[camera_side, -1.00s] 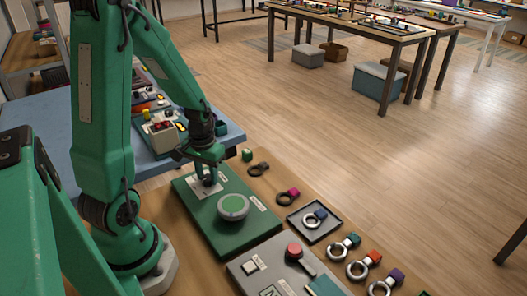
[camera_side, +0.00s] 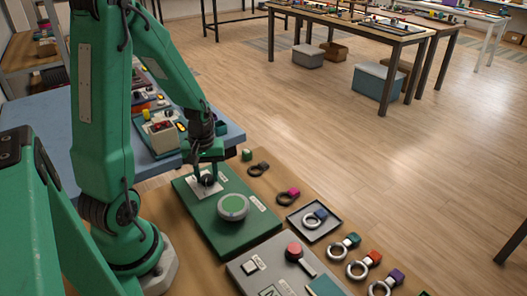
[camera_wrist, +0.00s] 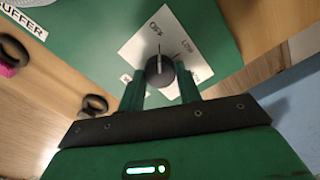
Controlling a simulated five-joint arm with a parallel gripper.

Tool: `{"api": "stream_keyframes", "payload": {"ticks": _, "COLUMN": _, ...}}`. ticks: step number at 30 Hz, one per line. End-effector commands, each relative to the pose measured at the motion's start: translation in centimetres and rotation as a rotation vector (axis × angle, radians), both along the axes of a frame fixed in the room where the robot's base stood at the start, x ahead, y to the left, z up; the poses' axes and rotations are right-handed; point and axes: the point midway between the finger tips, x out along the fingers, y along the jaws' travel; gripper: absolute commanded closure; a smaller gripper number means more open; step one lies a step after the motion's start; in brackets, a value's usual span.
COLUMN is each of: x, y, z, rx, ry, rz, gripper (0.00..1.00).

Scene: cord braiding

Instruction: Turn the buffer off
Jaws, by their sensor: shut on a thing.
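My gripper (camera_wrist: 162,85) is shut on the knob, one green finger on each side. In the side view my gripper (camera_side: 207,178) reaches down at the plate's far left corner, over the knob.
A grey panel with a red-topped lever (camera_side: 293,250) stands nearer the camera. A black tray (camera_side: 315,222) with a ring, and several rings with coloured blocks, lie to the right. A blue table (camera_side: 45,125) with small devices stands behind.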

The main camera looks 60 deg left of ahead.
Motion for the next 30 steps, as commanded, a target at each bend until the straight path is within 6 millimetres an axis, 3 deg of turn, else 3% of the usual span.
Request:
{"api": "stream_keyframes", "payload": {"ticks": 8, "x": 0.1, "y": 0.1, "z": 0.1, "rx": 0.001, "ry": -0.002, "rz": 0.003, "gripper": 0.89}}
{"api": "stream_keyframes", "payload": {"ticks": 9, "x": 0.1, "y": 0.1, "z": 0.1, "rx": 0.001, "ry": -0.002, "rz": 0.003, "gripper": 0.60}}
{"api": "stream_keyframes", "payload": {"ticks": 12, "x": 0.1, "y": 0.1, "z": 0.1, "rx": 0.001, "ry": -0.002, "rz": 0.002, "gripper": 0.44}}
{"api": "stream_keyframes", "payload": {"ticks": 23, "x": 0.0, "y": 0.0, "z": 0.1, "rx": 0.000, "ry": -0.001, "rz": 0.001, "gripper": 0.44}}
{"api": "stream_keyframes", "payload": {"ticks": 30, "x": 0.1, "y": 0.1, "z": 1.3, "rx": 0.002, "ry": -0.003, "rz": 0.000, "gripper": 0.44}}
